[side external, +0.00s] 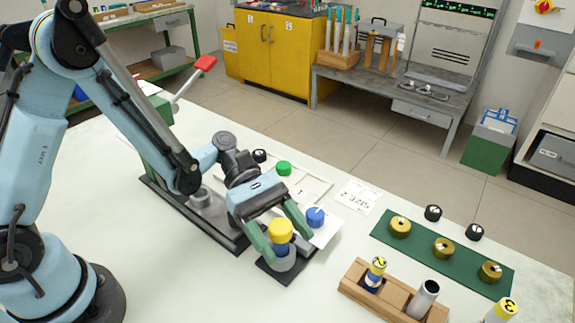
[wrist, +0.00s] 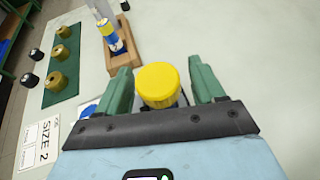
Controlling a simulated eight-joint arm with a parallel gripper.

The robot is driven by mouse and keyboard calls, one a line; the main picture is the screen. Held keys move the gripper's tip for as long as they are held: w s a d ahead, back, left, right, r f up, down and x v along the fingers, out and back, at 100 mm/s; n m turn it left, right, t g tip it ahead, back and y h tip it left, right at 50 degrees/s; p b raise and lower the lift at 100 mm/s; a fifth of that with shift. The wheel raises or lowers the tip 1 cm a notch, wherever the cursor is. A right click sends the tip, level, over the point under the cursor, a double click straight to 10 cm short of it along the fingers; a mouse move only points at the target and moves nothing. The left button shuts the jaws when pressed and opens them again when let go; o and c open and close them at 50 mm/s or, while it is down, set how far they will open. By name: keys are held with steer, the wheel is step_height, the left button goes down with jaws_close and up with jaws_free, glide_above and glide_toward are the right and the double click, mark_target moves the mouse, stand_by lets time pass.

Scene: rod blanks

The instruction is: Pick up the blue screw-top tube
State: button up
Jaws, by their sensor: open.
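A tube with a yellow screw cap (side external: 280,228) and a blue body (side external: 281,247) stands upright in a grey round holder (side external: 283,264) on a dark base. My gripper (side external: 284,239) is open, with one green finger on each side of the tube near the cap. In the wrist view the yellow cap (wrist: 158,84) sits between the open fingers of my gripper (wrist: 160,78), with visible gaps on both sides. The cap hides most of the body there. A separate blue cap (side external: 316,216) sits on a white sheet just right of my gripper.
A wooden rack (side external: 354,284) holds a yellow-capped tube marked 2 (side external: 375,272) and a grey metal tube (side external: 424,297). A green mat (side external: 420,252) bears brass pieces, with black knobs behind. A green cap (side external: 284,168) lies farther back.

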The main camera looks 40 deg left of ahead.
steer(key=shift+s+d+f, duration=0.15)
steer(key=shift+d+f, duration=0.15)
steer(key=shift+d, duration=0.3)
steer(key=c, duration=1.1)
steer(key=shift+r, duration=0.1)
